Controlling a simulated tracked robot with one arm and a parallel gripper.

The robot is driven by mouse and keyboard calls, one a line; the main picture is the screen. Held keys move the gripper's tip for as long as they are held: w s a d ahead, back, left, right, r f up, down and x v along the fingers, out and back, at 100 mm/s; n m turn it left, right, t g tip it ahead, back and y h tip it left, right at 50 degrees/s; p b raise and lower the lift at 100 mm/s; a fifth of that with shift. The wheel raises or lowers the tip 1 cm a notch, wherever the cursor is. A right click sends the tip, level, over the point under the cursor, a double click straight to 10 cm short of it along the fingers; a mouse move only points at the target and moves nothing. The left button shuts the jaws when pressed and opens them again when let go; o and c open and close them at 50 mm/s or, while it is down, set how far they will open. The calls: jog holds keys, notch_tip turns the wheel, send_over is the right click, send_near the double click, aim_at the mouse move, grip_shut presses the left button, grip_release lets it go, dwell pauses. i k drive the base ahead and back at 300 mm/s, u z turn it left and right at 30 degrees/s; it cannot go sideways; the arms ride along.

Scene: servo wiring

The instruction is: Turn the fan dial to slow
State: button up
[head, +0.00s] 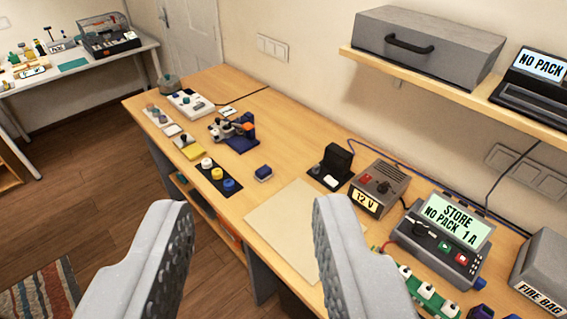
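My gripper (250,208) is open, with its two grey ridged fingers wide apart and nothing visible between them. It is in the foreground, over the near edge of the workbench (262,188). I cannot pick out a dial clearly marked for a fan. A white box (190,104) at the far end of the bench carries small round controls, too small to read. No slow marking can be read.
A charger (440,240) reads "STORE NO PACK 1 A". A fire bag box (543,270), a dark pad with coloured buttons (217,176) and a blue clamp (237,133) stand on the bench. A shelf (440,80) overhangs at right. A beige mat (290,222) is bare.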

aim_at(317, 169)
jog(key=u, duration=1.95)
jog(key=i, duration=1.9)
jog(key=z, duration=3.2)
jog(key=i, duration=0.7)
jog(key=z, duration=0.1)
